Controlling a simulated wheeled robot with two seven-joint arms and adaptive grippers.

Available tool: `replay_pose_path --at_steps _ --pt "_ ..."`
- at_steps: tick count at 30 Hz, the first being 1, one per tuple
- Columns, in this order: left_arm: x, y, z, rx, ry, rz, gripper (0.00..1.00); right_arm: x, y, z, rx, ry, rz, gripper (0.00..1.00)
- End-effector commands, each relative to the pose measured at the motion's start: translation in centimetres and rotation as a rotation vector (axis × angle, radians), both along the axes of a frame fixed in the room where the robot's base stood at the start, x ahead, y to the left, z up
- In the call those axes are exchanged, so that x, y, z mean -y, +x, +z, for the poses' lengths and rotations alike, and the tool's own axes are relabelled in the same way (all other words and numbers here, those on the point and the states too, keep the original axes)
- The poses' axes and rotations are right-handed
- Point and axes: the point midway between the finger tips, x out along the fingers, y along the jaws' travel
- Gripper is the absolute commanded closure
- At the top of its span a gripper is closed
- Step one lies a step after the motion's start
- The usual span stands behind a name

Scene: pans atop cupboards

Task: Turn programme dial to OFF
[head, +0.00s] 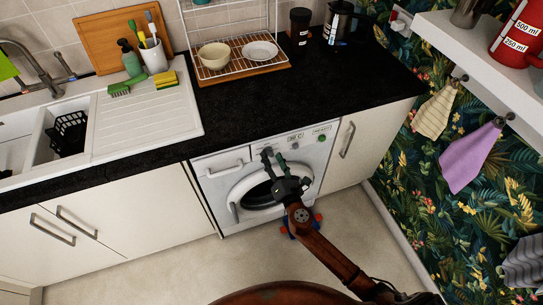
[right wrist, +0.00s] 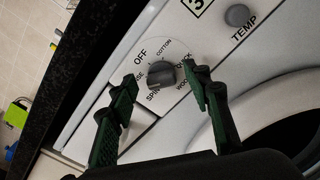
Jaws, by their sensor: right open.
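The programme dial (right wrist: 161,74) is a dark grey knob on the white panel of the washing machine (head: 212,168). In the right wrist view, printed words ring it, with OFF (right wrist: 141,56) at its upper left and COTTON just right of that. Which word the dial points to is too small to tell. My right gripper (head: 273,155) is at the panel above the round door. In the right wrist view its green fingers (right wrist: 159,74) are open, one on each side of the dial, with visible gaps. In the head view the fingers cover the dial. My left gripper is not in view.
A grey TEMP button (right wrist: 237,15) sits right of the dial. The round door (head: 238,190) is below the panel. The black worktop (head: 330,85) overhangs above. Cupboards stand on both sides, and the floor in front has free room.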

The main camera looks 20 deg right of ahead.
Motion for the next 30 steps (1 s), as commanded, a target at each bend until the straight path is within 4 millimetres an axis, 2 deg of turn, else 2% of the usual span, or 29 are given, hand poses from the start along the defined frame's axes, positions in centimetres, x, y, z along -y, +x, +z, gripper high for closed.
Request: replay_pose_path --at_steps 5,14,30 --pt "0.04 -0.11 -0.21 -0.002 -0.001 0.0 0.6 -0.09 1.4 -0.06 -0.001 0.001 0.001 0.55" --pt "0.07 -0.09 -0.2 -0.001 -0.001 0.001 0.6 -0.08 1.56 -0.08 -0.001 0.002 0.0 0.56" --pt "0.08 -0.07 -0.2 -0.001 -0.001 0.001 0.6 -0.06 1.53 -0.09 -0.001 0.002 0.0 0.93"
